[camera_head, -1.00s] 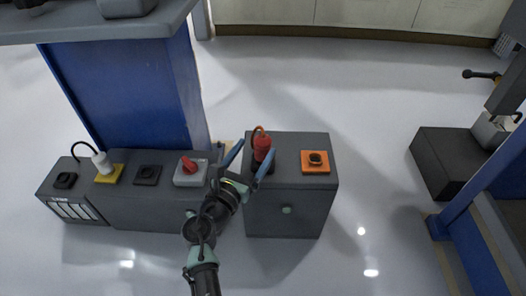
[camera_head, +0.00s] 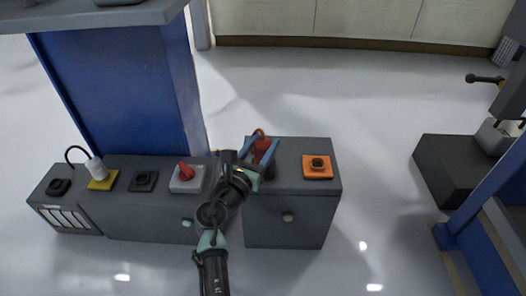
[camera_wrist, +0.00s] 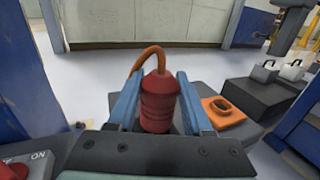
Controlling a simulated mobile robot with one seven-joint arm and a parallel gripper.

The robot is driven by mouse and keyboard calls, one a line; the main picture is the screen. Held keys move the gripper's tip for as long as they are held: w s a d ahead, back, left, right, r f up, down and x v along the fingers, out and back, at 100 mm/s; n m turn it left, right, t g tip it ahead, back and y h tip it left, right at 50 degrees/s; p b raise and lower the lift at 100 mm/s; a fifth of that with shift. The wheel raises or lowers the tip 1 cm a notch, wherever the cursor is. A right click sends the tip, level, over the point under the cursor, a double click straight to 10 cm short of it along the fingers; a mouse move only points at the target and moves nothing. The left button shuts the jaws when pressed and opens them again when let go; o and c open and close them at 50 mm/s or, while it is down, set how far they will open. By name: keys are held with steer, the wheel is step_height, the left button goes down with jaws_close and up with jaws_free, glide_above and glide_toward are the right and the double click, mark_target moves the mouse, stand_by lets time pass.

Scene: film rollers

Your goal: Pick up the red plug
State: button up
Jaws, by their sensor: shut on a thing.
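The red plug (camera_head: 262,150) stands upright on the grey cabinet, with an orange cable looping from its top. It also shows in the wrist view (camera_wrist: 158,100), between the two blue fingers. My gripper (camera_head: 265,154) has its fingers on either side of the plug and is shut on it. The plug's lower end is hidden by the gripper, so I cannot tell whether it sits in a socket.
An orange socket (camera_head: 317,170) lies right of the plug on the same cabinet (camera_head: 290,208). To the left are a red switch (camera_head: 185,172), a dark socket (camera_head: 143,181) and a white plug (camera_head: 96,168) on a yellow base. A blue panel (camera_head: 120,90) rises behind.

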jaws_close()
steer(key=shift+r, duration=0.2)
step_height(320, 180, up, 10)
steer(key=p, duration=0.8)
steer(key=shift+p, duration=0.35)
steer(key=shift+f, duration=0.1)
steer(key=shift+f, duration=0.1)
